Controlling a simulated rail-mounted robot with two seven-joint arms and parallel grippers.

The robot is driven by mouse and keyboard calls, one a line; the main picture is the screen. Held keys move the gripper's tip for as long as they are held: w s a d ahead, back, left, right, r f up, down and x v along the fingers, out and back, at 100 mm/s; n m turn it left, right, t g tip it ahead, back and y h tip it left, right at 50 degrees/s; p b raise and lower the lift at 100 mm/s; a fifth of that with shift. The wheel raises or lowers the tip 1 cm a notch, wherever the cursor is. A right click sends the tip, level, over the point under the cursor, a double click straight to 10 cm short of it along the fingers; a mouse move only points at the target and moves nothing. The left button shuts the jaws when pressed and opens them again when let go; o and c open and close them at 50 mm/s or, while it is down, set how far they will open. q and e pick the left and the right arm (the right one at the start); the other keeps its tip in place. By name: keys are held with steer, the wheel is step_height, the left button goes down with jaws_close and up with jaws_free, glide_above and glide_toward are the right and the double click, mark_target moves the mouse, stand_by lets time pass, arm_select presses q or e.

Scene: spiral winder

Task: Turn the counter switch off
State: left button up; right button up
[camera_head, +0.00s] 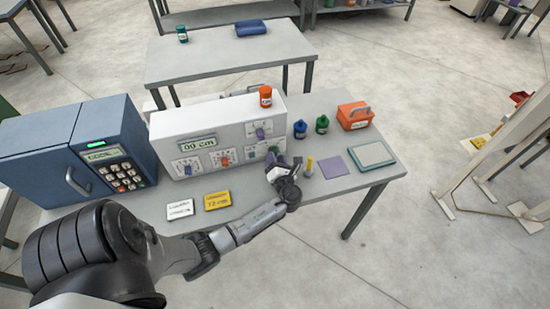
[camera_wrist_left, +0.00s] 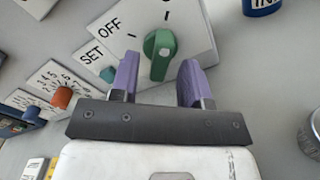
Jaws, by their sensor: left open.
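My left gripper (camera_head: 276,166) is open in front of the switch. Its purple fingers (camera_wrist_left: 159,72) stand either side of the knob's lower part; contact cannot be told. My right gripper is not visible.
The box carries a display (camera_head: 198,145), other dials and an orange jar (camera_head: 265,96). A blue keypad cabinet (camera_head: 105,150) stands left. Blue (camera_head: 300,129) and green (camera_head: 322,124) bottles, a yellow-topped post (camera_head: 309,166) and a purple pad (camera_head: 335,165) lie right of my gripper.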

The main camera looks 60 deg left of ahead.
arm_select(q)
steer(key=shift+w+a, duration=0.1)
steer(key=shift+a, duration=0.35)
jaws_close()
